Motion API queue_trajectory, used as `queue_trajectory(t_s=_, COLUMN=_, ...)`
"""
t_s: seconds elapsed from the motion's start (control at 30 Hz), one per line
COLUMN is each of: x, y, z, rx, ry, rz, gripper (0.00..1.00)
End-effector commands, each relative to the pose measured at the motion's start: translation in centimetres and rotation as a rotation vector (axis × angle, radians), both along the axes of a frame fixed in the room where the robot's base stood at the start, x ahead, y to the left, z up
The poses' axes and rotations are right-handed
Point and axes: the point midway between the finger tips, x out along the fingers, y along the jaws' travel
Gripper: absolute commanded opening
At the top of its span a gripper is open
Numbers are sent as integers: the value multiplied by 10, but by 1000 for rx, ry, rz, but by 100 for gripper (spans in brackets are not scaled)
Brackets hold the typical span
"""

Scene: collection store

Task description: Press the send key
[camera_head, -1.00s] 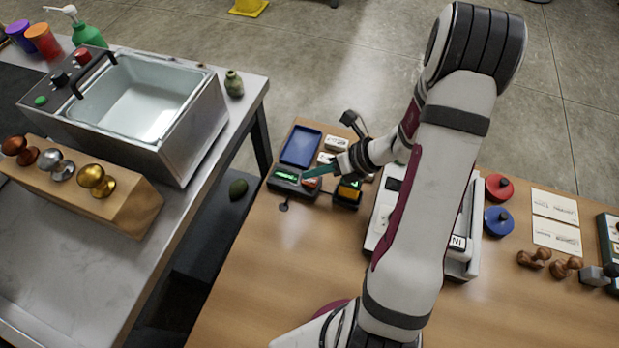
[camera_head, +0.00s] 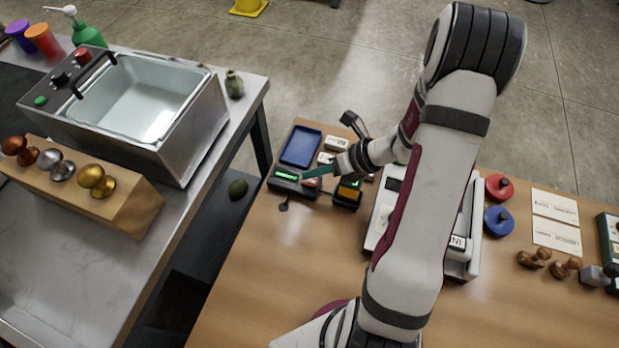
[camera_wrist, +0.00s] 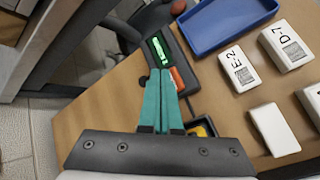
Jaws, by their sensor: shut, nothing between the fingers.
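A small dark device with a lit green display (camera_head: 286,175) stands at the left part of the wooden table. It also shows in the wrist view, with its green display (camera_wrist: 160,50) above my fingertips. A red-orange key (camera_wrist: 177,78) sits beside that display, partly hidden by my fingers; no lettering on it is readable, so I cannot tell if it is the send key. My gripper (camera_head: 306,173) has teal fingers, shut and empty, pointing at this device. In the wrist view its fingertips (camera_wrist: 160,72) lie over the device, next to the key. Contact cannot be told.
A second dark device with a yellow-orange top (camera_head: 348,190) stands just right. A blue tray (camera_head: 301,147) and white labelled blocks (camera_wrist: 238,70) lie behind. A steel basin (camera_head: 140,105) stands on the left counter. The table's front is largely clear.

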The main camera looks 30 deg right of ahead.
Motion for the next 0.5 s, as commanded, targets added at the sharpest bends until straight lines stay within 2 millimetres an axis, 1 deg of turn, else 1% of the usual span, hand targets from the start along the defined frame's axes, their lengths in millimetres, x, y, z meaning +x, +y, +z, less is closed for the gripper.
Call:
queue_trajectory(t_s=0.23, x=0, y=0, z=-8, rx=1, ry=0, rz=1, gripper=0)
queue_trajectory(t_s=0.5, x=0, y=0, z=-8, rx=0, ry=0, rz=0, gripper=0)
